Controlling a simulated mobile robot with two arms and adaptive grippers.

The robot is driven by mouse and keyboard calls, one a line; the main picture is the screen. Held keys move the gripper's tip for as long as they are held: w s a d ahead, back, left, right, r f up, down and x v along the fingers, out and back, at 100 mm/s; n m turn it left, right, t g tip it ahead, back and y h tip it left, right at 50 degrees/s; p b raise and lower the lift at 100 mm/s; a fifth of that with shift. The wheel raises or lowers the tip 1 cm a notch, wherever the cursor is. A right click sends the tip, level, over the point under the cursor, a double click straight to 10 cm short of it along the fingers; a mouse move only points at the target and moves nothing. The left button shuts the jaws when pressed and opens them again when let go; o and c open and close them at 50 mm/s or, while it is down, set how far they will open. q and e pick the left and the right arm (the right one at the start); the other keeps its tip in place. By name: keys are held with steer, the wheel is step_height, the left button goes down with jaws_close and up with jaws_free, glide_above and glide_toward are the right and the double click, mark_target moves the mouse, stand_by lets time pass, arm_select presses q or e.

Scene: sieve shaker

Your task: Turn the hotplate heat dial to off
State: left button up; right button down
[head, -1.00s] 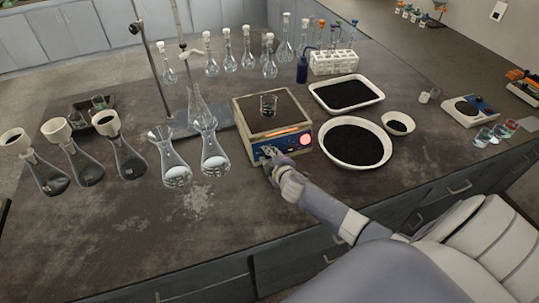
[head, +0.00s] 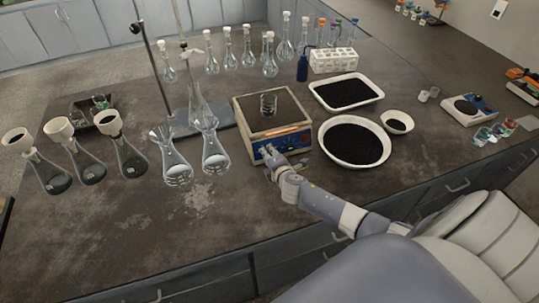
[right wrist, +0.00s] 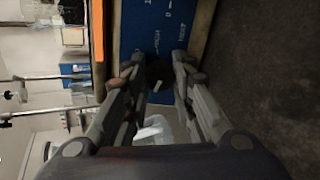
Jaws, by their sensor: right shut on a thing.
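My right gripper (head: 268,152) is at the left part of this panel. In the right wrist view, the fingers (right wrist: 157,75) are closed around the dark heat dial (right wrist: 158,70) at the blue panel (right wrist: 160,30). The fingers partly hide the dial, and its pointer setting cannot be read. My left gripper is out of view.
Two glass flasks (head: 213,158) stand just left of the hotplate. Several funnel-topped flasks (head: 88,166) are farther left. A white bowl of dark grains (head: 350,163) and a white tray (head: 375,99) lie to the right. The front bench top is clear.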

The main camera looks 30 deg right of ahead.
stand_by(0.4)
steer(key=c, duration=1.4)
jaws_free()
steer(key=shift+o, duration=0.3)
steer(key=shift+s, duration=0.1)
steer(key=v, duration=1.2)
